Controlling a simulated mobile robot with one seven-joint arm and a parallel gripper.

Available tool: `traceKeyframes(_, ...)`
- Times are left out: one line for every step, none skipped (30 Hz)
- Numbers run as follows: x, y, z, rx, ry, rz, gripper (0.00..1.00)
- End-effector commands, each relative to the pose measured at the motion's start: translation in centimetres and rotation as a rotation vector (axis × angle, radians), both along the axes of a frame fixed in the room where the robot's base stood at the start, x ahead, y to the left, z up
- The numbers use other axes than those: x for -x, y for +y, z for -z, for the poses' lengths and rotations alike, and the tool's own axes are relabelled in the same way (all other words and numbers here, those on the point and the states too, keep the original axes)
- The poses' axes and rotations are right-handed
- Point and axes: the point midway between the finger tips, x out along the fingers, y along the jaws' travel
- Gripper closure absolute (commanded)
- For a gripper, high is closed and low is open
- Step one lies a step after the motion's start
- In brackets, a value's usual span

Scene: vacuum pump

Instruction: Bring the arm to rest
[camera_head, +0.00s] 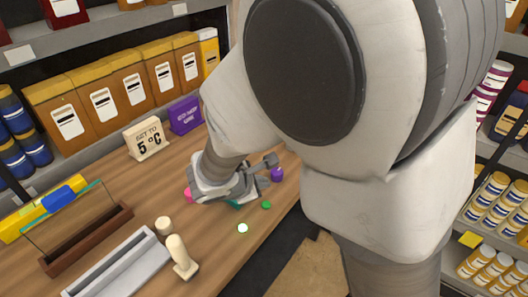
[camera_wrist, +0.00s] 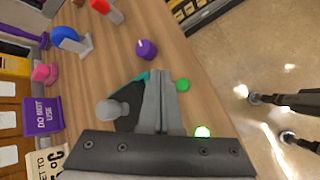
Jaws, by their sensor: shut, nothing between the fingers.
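My arm reaches across the wooden counter (camera_head: 135,190) in the head view and hides part of it. My gripper (camera_head: 268,160) is over the counter's right part, its fingers together and empty. In the wrist view my gripper (camera_wrist: 158,75) points away over the wood, the fingers closed against each other. Just left of the fingers is a dark and teal piece with a grey knob (camera_wrist: 114,110). I cannot tell from the picture whether the fingers touch it.
A green button (camera_wrist: 183,85), a lit green button (camera_head: 242,228) and a purple knob (camera_head: 277,174) are near the gripper. A temperature sign (camera_head: 146,138) and a purple sign (camera_head: 186,114) stand behind. A grey tray (camera_head: 122,265) is front left. Stocked shelves stand around; floor shows right.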

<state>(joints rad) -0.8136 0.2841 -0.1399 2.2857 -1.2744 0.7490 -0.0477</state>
Motion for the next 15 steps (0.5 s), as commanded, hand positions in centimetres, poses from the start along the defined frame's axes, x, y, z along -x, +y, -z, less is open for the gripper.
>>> traceKeyframes(0.0, 0.0, 0.0, 0.0, 0.0, 0.0, 1.0)
traceKeyframes(0.0, 0.0, 0.0, 0.0, 0.0, 0.0, 1.0)
traceKeyframes(0.0, 0.0, 0.0, 0.0, 0.0, 0.0, 1.0)
traceKeyframes(0.0, 0.0, 0.0, 0.0, 0.0, 0.0, 1.0)
traceKeyframes(0.0, 0.0, 0.0, 0.0, 0.0, 0.0, 1.0)
traceKeyframes(0.0, 0.0, 0.0, 0.0, 0.0, 0.0, 1.0)
traceKeyframes(0.0, 0.0, 0.0, 0.0, 0.0, 0.0, 1.0)
traceKeyframes(0.0, 0.0, 0.0, 0.0, 0.0, 0.0, 1.0)
traceKeyframes(0.0, 0.0, 0.0, 0.0, 0.0, 0.0, 1.0)
traceKeyframes(0.0, 0.0, 0.0, 0.0, 0.0, 0.0, 1.0)
traceKeyframes(0.0, 0.0, 0.0, -0.001, -0.001, 0.001, 1.0)
traceKeyframes(0.0, -0.2, -0.2, -0.005, -0.002, 0.009, 1.0)
traceKeyframes(0.1, -0.4, -0.4, -0.013, -0.003, 0.02, 1.0)
traceKeyframes(0.1, -0.7, -0.6, -0.023, -0.006, 0.036, 1.0)
traceKeyframes(0.2, -1.4, -1.1, -0.044, -0.01, 0.07, 1.0)
